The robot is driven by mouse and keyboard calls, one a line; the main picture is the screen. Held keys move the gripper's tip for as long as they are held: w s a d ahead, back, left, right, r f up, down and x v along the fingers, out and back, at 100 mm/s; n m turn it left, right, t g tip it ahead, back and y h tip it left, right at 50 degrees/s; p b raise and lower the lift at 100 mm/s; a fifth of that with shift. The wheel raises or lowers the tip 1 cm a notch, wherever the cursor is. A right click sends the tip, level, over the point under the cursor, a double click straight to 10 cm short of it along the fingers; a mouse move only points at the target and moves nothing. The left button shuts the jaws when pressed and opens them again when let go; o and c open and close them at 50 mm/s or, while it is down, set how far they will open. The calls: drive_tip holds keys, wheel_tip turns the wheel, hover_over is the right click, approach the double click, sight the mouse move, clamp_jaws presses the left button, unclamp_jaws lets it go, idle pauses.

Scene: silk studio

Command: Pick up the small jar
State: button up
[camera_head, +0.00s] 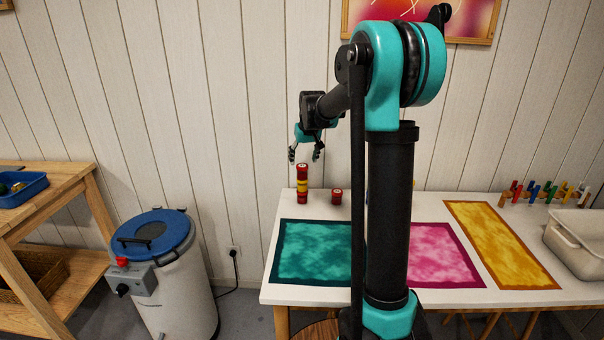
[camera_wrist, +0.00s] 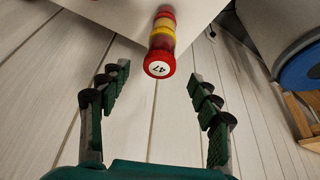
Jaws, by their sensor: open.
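A short red jar (camera_head: 337,197) with a pale top stands upright near the back edge of the white table (camera_head: 285,212). A taller red container (camera_head: 302,183) with a yellow band stands upright to its left. My gripper (camera_head: 305,158) is open, fingers pointing down, just above the tall container and apart from it. In the wrist view, a red-capped container (camera_wrist: 160,62) marked 47, with a yellow band, shows beyond my open fingers; it looks like the tall one. The short jar cannot be made out in the wrist view.
Teal (camera_head: 313,252), pink (camera_head: 440,252) and yellow (camera_head: 500,245) cloths lie on the table. Several coloured pegs (camera_head: 545,192) and a white bin (camera_head: 575,243) are at right. A white drum with a blue lid (camera_head: 152,235) stands left. My arm hides part of the table.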

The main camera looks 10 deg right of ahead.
sight(303, 166)
drive_tip(key=shift+x, duration=3.4)
drive_tip(key=c, duration=1.3)
